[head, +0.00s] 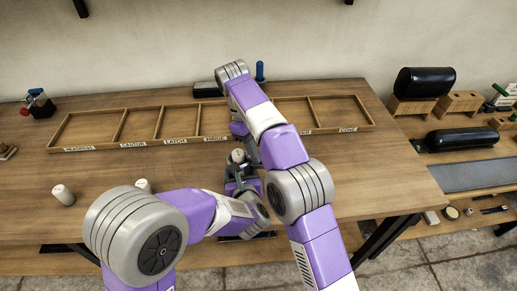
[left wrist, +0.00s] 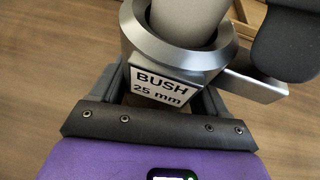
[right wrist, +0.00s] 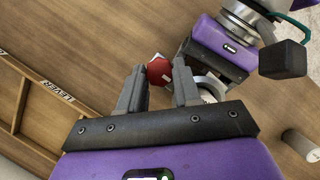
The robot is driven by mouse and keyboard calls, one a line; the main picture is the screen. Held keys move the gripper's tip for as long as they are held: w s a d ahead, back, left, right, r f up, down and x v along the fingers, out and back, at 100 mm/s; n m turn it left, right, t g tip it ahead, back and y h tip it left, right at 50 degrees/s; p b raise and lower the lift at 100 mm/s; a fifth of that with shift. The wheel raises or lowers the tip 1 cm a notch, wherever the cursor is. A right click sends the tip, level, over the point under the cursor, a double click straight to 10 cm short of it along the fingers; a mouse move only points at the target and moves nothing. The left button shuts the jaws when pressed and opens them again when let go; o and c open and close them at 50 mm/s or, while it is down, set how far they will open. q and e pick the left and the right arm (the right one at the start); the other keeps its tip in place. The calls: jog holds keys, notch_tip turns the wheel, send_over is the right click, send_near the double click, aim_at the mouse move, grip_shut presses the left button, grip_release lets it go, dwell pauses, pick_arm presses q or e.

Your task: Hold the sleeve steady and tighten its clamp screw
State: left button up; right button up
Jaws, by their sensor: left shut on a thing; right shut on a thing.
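The sleeve (left wrist: 145,48), a grey metal collar with a white "BUSH 25 mm" label, sits around a pale cylinder in the left wrist view. My left gripper (left wrist: 163,84) is shut on it at the labelled side. My right gripper (right wrist: 159,72) is shut on a small red knob (right wrist: 159,68), which shows between its fingertips in the right wrist view. I cannot tell whether the knob belongs to the clamp screw, as no screw shows clearly. In the head view my arms partly cover the work spot, where a grey cylindrical top (head: 238,157) shows.
A divided wooden tray (head: 87,114) with labelled compartments lies behind the work spot. White cylinders (head: 63,195) stand at the left, beside open tabletop. A red-and-blue device (head: 38,103) stands back left. A dark block (left wrist: 286,45) is close to the sleeve. Black rolls (head: 424,82) lie right.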

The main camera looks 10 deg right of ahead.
jog(key=shift+m, duration=0.4)
dwell(0.4)
jog(key=o, duration=0.8)
jog(key=shift+w, duration=0.1)
jog(key=shift+f+n, duration=0.2)
jog(key=shift+n, duration=0.2)
jog(key=shift+r+n, duration=0.15)
jog(key=shift+n, duration=0.25)
